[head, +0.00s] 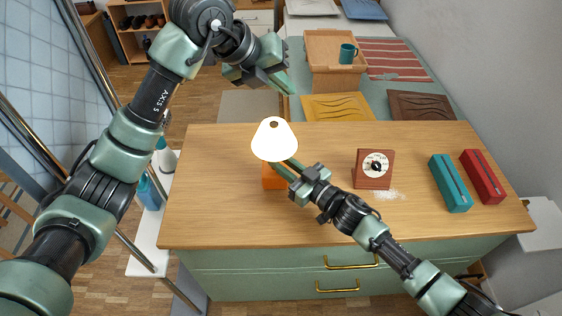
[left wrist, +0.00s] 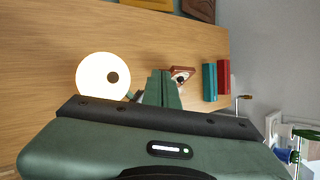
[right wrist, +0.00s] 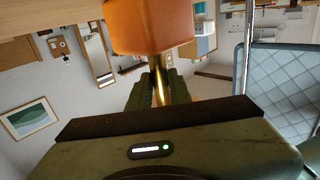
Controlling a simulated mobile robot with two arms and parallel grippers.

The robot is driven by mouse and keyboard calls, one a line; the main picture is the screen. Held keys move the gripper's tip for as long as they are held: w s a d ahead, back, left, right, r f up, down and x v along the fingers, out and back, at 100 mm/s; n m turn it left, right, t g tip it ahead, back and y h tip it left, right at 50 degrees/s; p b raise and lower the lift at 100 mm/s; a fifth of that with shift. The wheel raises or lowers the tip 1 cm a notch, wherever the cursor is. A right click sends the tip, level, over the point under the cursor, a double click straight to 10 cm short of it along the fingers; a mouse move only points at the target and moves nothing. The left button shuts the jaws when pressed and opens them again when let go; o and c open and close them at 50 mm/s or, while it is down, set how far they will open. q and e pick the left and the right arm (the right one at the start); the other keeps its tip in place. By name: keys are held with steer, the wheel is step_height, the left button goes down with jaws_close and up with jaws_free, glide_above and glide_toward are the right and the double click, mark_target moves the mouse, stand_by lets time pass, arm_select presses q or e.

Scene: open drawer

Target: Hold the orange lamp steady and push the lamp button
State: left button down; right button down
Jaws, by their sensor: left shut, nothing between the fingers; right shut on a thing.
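The lamp has a glowing white shade (head: 274,140) and an orange base (head: 270,178), and stands on the wooden cabinet top. The shade also shows from above in the left wrist view (left wrist: 103,80), with a dark round hole at its top. In the right wrist view the orange base (right wrist: 150,25) and brass stem (right wrist: 158,85) show. My right gripper (head: 286,170) is shut on the stem, between shade and base. My left gripper (head: 287,86) is shut and empty, raised above and behind the lamp. No lamp button can be made out.
A brown timer-like box with a white dial (head: 373,169) stands right of the lamp, beside white powder. A teal box (head: 451,183) and a red box (head: 482,176) lie at the right. Behind the cabinet (head: 220,215) are a wooden crate (head: 322,80) and a teal mug (head: 347,54).

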mark_target(270, 125)
arm_select(q)
steer(key=shift+n+t, duration=0.4)
steer(key=shift+t, duration=0.4)
steer(key=shift+w+a+f, duration=0.15)
steer(key=shift+a+f, duration=0.35)
steer(key=shift+f, duration=0.75)
steer(key=shift+w+a+f, duration=0.15)
steer(key=shift+a+f, duration=0.35)
steer(key=shift+f, duration=0.75)
steer(key=shift+w+a+f, duration=0.15)
steer(key=shift+a+f, duration=0.35)
steer(key=shift+f, duration=0.75)
steer(key=shift+f, duration=0.15)
steer(key=shift+f, duration=0.3)
steer(key=shift+r, duration=0.45)
steer(key=shift+r, duration=0.15)
